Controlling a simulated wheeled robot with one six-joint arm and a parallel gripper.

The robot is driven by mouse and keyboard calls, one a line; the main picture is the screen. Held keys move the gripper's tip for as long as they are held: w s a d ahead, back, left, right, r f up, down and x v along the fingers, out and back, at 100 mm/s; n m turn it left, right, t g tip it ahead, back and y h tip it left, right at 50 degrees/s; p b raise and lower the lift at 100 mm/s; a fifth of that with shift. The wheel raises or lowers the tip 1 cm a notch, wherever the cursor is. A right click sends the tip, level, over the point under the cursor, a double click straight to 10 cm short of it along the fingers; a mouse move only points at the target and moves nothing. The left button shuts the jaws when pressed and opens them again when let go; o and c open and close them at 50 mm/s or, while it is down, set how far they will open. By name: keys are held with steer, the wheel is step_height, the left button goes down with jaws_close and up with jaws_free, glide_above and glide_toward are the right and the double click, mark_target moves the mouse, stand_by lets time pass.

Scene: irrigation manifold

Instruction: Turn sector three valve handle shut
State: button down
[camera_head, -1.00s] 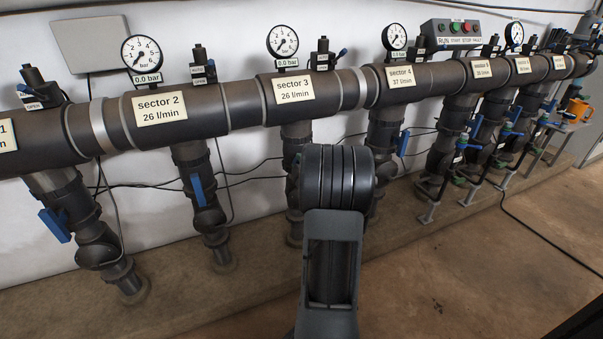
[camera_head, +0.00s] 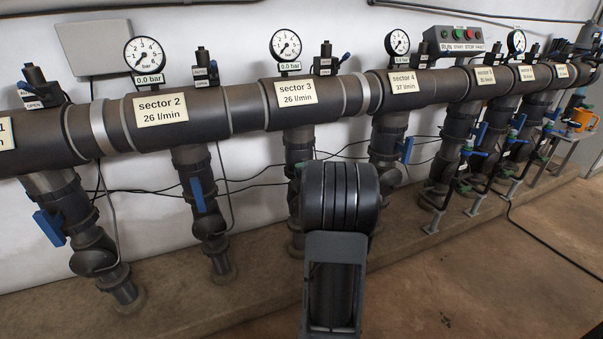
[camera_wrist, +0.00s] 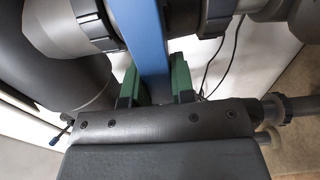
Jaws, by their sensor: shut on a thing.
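The sector 3 label (camera_head: 296,92) is on the large dark pipe in the head view, above a drop pipe (camera_head: 298,146). My arm stands in front of the lower part of that drop pipe and hides its valve handle and my gripper there. In the wrist view, a long blue valve handle (camera_wrist: 140,35) runs down from the top between the two green fingers of my gripper (camera_wrist: 156,85). The gripper is shut on this handle.
The sector 2 drop pipe (camera_head: 192,165) with a blue handle (camera_head: 198,195) stands to the left. The sector 4 drop pipe (camera_head: 385,150) with a blue handle (camera_head: 407,149) stands close on the right. Thin cables run along the wall. The floor at right is mostly clear.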

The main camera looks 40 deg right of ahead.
steer(key=c, duration=1)
jaws_free()
steer(key=shift+o, duration=0.2)
steer(key=p+v, duration=0.3)
steer(key=v, duration=1)
steer(key=shift+s, duration=0.4)
steer(key=shift+a, duration=0.15)
steer(key=w+a+r+m+g+y+p, duration=0.1)
steer(key=w+a+r+m+g+p, duration=0.2)
steer(key=r+p, duration=0.5)
steer(key=w+a+r+m+g+p, duration=0.1)
steer(key=a+r+m+p, duration=0.1)
steer(key=a+r+p, duration=0.5)
steer(key=w+a+r+m+g+y+p, duration=0.1)
steer(key=w+a+r+m+g+p, duration=0.15)
steer(key=r+p, duration=0.6)
steer(key=s+a+r+m+g+y+p, duration=0.2)
steer(key=s+a+r+p, duration=0.3)
steer(key=a+r+p, duration=0.3)
steer(key=s+a+r+m+g+y+p, duration=0.3)
steer(key=s+a+r+p, duration=0.3)
steer(key=a, duration=0.5)
step_height(320, 180, up, 2)
steer(key=shift+s+r+m+g+p, duration=0.2)
steer(key=shift+m+g+p, duration=0.5)
steer(key=shift+p, duration=0.3)
